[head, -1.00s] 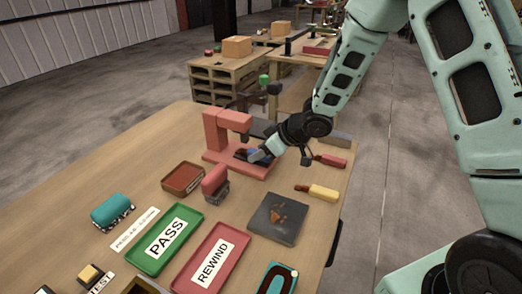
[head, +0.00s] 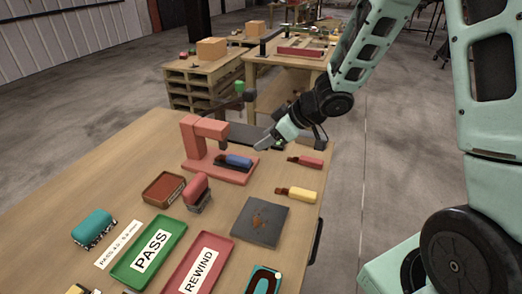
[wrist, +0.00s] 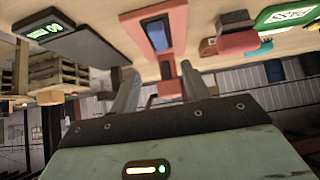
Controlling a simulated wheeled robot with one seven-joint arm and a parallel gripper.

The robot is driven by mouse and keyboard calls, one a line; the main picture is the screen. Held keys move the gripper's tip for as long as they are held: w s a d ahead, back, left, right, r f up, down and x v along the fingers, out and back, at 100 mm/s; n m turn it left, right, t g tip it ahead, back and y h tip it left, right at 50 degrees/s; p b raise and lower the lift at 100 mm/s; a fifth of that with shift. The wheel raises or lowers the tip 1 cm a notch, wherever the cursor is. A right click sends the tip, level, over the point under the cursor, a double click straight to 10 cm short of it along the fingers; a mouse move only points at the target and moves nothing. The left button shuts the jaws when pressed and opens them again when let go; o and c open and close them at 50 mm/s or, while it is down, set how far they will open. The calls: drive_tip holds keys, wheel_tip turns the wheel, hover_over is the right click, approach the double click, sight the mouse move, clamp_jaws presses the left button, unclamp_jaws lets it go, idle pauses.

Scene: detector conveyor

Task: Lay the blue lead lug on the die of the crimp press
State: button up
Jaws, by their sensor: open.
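The blue lead lug (head: 238,160) lies on the red base of the crimp press (head: 190,136), its dark end toward the upright and under the press head. It seems to rest along the dark die there, though the die is mostly hidden. The lug also shows in the wrist view (wrist: 157,36), lying lengthwise on the press base (wrist: 177,22). My gripper (head: 262,146) is open and empty, above and to the right of the lug, apart from it. In the wrist view the gripper (wrist: 158,82) has its fingers spread wide.
A red-handled lug (head: 308,161) and a yellow lug (head: 299,193) lie to the right. A dark square plate (head: 260,221), green PASS tray (head: 146,262) and red REWIND tray (head: 183,279) are in front. A dark flat device (wrist: 90,42) with a lit display is behind the press.

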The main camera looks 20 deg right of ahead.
drive_tip(key=s+a+r+g+h, duration=0.2)
drive_tip(key=s+a, duration=0.2)
drive_tip(key=s, duration=0.5)
drive_tip(key=s+a+r+m+g+h, duration=0.1)
drive_tip(key=s+a, duration=0.3)
drive_tip(key=s, duration=0.6)
drive_tip(key=s+a+r+g+h, duration=0.2)
drive_tip(key=s+a+g, duration=0.1)
drive_tip(key=s, duration=0.7)
drive_tip(key=shift+a+r+h, duration=0.3)
drive_tip(key=shift+a, duration=0.25)
